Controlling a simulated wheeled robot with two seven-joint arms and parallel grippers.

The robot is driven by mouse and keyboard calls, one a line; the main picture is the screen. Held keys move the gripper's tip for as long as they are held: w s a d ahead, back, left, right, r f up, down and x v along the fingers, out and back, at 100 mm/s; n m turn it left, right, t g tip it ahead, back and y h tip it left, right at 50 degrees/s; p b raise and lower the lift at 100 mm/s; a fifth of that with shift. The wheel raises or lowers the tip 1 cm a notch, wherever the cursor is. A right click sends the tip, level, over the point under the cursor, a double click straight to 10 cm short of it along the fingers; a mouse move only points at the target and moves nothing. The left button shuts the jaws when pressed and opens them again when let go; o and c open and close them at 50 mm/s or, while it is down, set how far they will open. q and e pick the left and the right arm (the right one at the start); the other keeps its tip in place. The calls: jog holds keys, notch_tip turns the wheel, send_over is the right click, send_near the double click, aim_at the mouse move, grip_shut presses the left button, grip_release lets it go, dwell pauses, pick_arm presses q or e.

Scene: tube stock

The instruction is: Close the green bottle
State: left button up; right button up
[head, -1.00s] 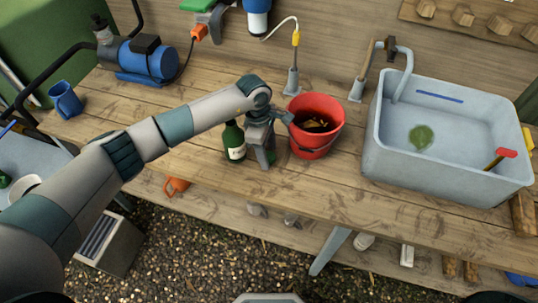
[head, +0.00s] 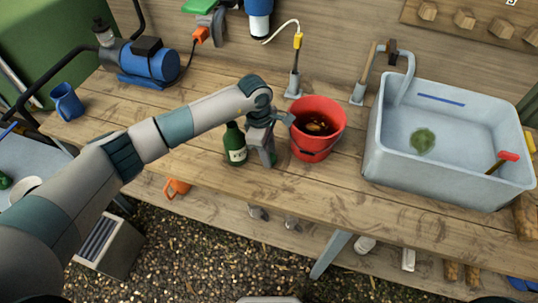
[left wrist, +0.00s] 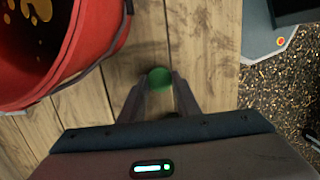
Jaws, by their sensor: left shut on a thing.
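The green bottle (head: 235,146) stands upright on the wooden bench, with a pale label; whether its mouth is covered is too small to tell. My left gripper (head: 270,158) points down just to the right of the bottle, between it and the red bucket. In the left wrist view the fingers (left wrist: 159,92) are shut on a small round green thing (left wrist: 159,77) that looks like a cap. The bottle cannot be made out in that view. My right gripper is not in view.
A red bucket (head: 313,147) with dark, glinting contents stands close to the right of my left gripper; its rim also shows in the wrist view. A grey sink (head: 450,178) stands farther right. A blue pump (head: 152,64) and blue mug (head: 66,101) are at left. The front bench is clear.

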pick_arm(q)
jog(key=shift+r, duration=0.3)
notch_tip(320, 180, up, 2)
jog(key=shift+w+r+b, duration=0.1)
jog(key=shift+r+b, duration=0.05)
jog(key=shift+b, duration=0.75)
jog(key=s+d+r+b, duration=0.4)
jog(key=s+d+r, duration=0.3)
jog(key=d, duration=0.2)
jog(key=shift+s+r, duration=0.25)
jog(key=shift+r, duration=0.05)
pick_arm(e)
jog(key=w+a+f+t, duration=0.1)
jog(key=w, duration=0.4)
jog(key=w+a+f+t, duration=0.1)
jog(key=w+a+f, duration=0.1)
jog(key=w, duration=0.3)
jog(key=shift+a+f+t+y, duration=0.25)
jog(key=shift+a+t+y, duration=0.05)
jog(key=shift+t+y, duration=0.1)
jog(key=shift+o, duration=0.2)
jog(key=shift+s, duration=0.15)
